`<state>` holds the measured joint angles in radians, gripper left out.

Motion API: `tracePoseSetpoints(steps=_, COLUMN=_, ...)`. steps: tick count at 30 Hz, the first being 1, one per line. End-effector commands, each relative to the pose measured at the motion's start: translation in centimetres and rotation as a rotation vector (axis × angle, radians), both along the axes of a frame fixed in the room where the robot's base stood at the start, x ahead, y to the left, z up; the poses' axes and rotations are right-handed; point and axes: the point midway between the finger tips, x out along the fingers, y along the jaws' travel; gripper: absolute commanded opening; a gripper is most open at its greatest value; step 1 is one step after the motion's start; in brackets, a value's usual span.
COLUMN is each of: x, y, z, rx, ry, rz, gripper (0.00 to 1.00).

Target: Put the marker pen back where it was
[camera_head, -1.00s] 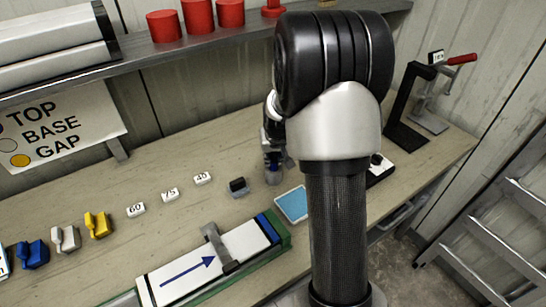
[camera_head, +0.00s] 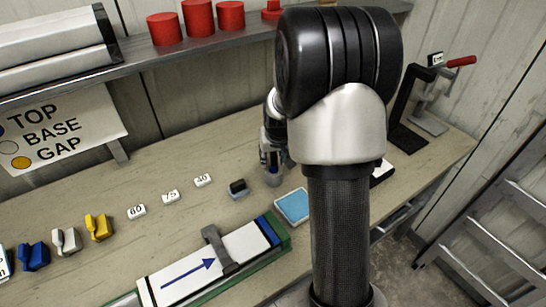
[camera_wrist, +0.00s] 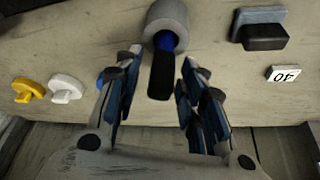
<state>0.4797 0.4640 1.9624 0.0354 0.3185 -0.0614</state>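The marker pen (camera_wrist: 160,75), black with a blue band, stands in a round grey holder (camera_wrist: 167,14) in the wrist view. My gripper (camera_wrist: 159,62) is open, with one blue-padded finger on each side of the pen. Gaps show between the pen and both fingers. In the head view my gripper (camera_head: 272,155) is just above the grey holder (camera_head: 273,179) on the bench, and it largely hides the pen there.
A black block on a grey base (camera_head: 238,188) and number tags (camera_head: 203,180) lie left of the holder. A blue pad (camera_head: 292,205) lies to its right. A core liner (camera_head: 190,275) lies in a green tray in front. A shelf with red caps (camera_head: 198,17) is behind.

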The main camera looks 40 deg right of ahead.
Motion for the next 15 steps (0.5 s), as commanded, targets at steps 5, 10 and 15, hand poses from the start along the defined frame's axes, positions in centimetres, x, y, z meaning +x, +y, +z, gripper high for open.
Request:
tracePoseSetpoints(steps=5, x=-1.4, y=0.7, z=4.3, rx=-0.001, ry=-0.003, rz=0.000, gripper=0.37)
tracePoseSetpoints(steps=10, x=-2.6, y=1.2, z=7.3, rx=-0.001, ry=-0.002, rz=0.000, gripper=0.37)
tracePoseSetpoints(steps=15, x=-3.3, y=1.6, z=9.0, rx=0.000, ry=0.000, rz=0.000, gripper=0.37)
